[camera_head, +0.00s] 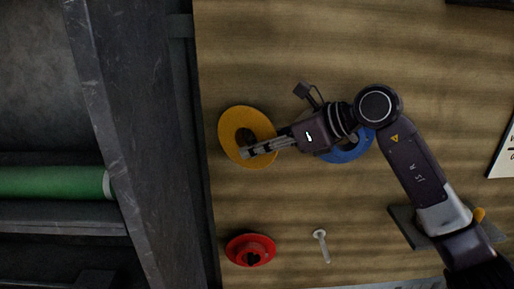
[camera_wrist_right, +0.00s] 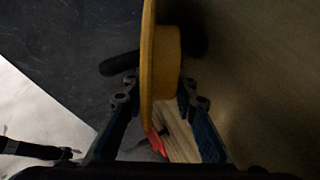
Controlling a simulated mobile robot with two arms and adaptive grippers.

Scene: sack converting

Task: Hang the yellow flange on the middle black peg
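The yellow flange (camera_head: 232,121) is a disc with a dark centre, at the left of the wooden surface in the head view. The right wrist view shows it edge-on, with its plate and hub (camera_wrist_right: 166,62) between my right gripper's fingers (camera_wrist_right: 157,92). My right gripper (camera_head: 262,148) reaches over the disc from the right and appears shut on it. A short black rod (camera_wrist_right: 119,66), which looks like a peg, lies just left of the flange plate in the wrist view; whether it passes into the flange is hidden. My left gripper is not in view.
A red flange (camera_head: 240,251) and a pale pin (camera_head: 322,244) are at the lower middle. A blue flange (camera_head: 348,153) is partly under my right arm. A dark frame (camera_head: 130,130) and a green roller (camera_head: 50,182) are at the left.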

